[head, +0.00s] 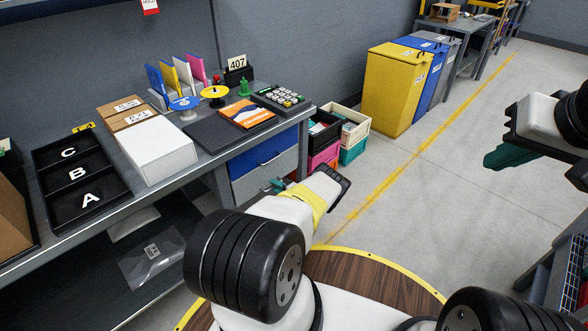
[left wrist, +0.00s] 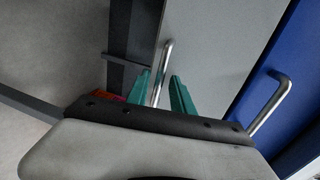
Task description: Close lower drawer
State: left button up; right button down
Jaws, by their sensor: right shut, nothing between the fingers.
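The desk's drawer unit shows in the head view with a blue upper drawer (head: 262,155) above a grey lower drawer (head: 262,181). How far the lower drawer stands out is hard to tell. My left gripper (head: 276,185) is in front of the lower drawer. In the left wrist view, its two teal fingers (left wrist: 161,82) are apart, with the lower drawer's metal handle (left wrist: 164,62) between them. I cannot tell whether they touch the handle. My right gripper (head: 510,156) is shut and empty over the floor at the far right, away from the drawers.
The desk top (head: 203,133) holds a white box, a black letter tray, a calculator and folders. Stacked crates (head: 350,135) stand just right of the drawers. Yellow and blue bins (head: 395,90) stand beyond.

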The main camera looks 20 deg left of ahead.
pick_arm(q)
jog(key=shift+d, duration=0.15)
jog(key=v, duration=0.7)
jog(key=shift+d, duration=0.25)
jog(key=shift+s, duration=0.15)
jog(key=shift+r, duration=0.1)
